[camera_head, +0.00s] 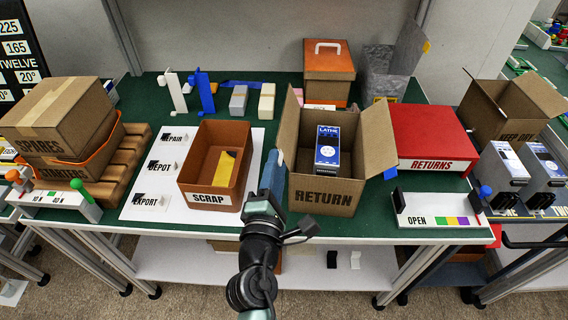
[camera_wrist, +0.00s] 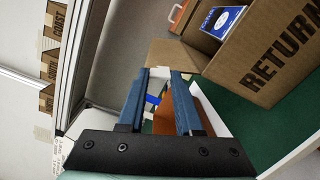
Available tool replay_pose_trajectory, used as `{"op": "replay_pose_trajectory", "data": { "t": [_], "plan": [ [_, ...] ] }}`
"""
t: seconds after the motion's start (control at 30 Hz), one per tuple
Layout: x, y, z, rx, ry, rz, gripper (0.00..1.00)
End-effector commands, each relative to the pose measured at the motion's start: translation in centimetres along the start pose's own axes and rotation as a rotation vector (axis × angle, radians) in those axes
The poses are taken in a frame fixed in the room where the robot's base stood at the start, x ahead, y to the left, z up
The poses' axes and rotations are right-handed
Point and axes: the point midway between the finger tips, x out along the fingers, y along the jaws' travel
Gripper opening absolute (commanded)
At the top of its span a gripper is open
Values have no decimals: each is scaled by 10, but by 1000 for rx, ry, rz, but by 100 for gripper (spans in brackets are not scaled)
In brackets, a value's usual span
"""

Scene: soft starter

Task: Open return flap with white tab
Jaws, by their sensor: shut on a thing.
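The cardboard RETURN box (camera_head: 296,198) stands near the bench's front edge, with a blue-and-white LATHE unit (camera_head: 327,147) upright inside. Its left flap (camera_head: 289,125) stands up, and its right flap (camera_head: 379,138) leans outward. My gripper (camera_head: 275,160) is at the box's left side, by the left flap. In the wrist view, the blue fingers of my gripper (camera_wrist: 160,77) are shut on the small white tab (camera_wrist: 160,72), with the brown flap (camera_wrist: 172,53) just beyond. The fingers partly hide the tab. The box's lettered wall (camera_wrist: 270,65) is at the right there.
An orange SCRAP bin (camera_head: 213,170) stands close to the left of my gripper. A red RETURNS box (camera_head: 432,135) is at the right. A white OPEN panel (camera_head: 437,210) lies at the front right. An orange-lidded box (camera_head: 329,70) stands behind.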

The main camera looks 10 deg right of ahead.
Motion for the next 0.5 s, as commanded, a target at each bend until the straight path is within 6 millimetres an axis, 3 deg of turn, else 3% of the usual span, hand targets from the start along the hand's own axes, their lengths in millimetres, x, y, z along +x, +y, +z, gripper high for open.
{"op": "replay_pose_trajectory", "data": {
  "t": [0.5],
  "plan": [
    [0, -2, -18, -317, 1, 0, 0]
  ]
}}
